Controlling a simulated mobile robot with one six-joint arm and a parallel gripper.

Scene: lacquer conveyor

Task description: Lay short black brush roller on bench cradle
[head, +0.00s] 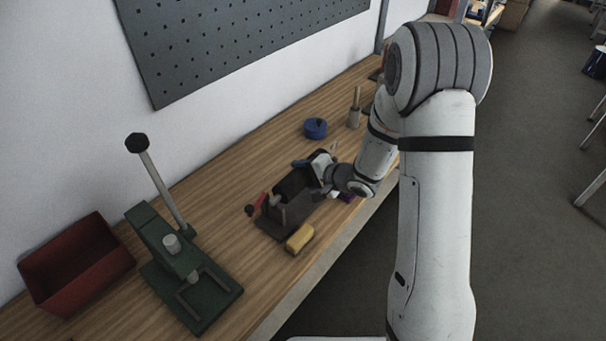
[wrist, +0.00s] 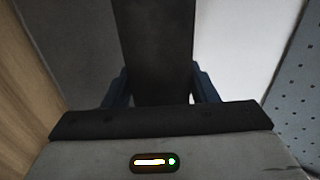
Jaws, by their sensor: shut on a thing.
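The black brush roller (wrist: 155,45) runs up the middle of the wrist view, between the two blue fingers of my gripper (wrist: 160,88), which is shut on it. In the head view the dark roller (head: 292,184) is at my gripper (head: 318,178), over the bench. The grey bench cradle (head: 283,228) has a flat base and upright supports, and stands just in front of and below the roller. I cannot tell whether the roller touches the supports. My gripper and wrist hide the roller's far end.
A yellow block (head: 300,238) lies beside the cradle near the bench edge. A red-handled item (head: 256,203) is at its left. A green lever press (head: 185,255) and a red bin (head: 75,262) stand further left. A blue round tin (head: 315,128) sits behind; bench (head: 225,180) around it is clear.

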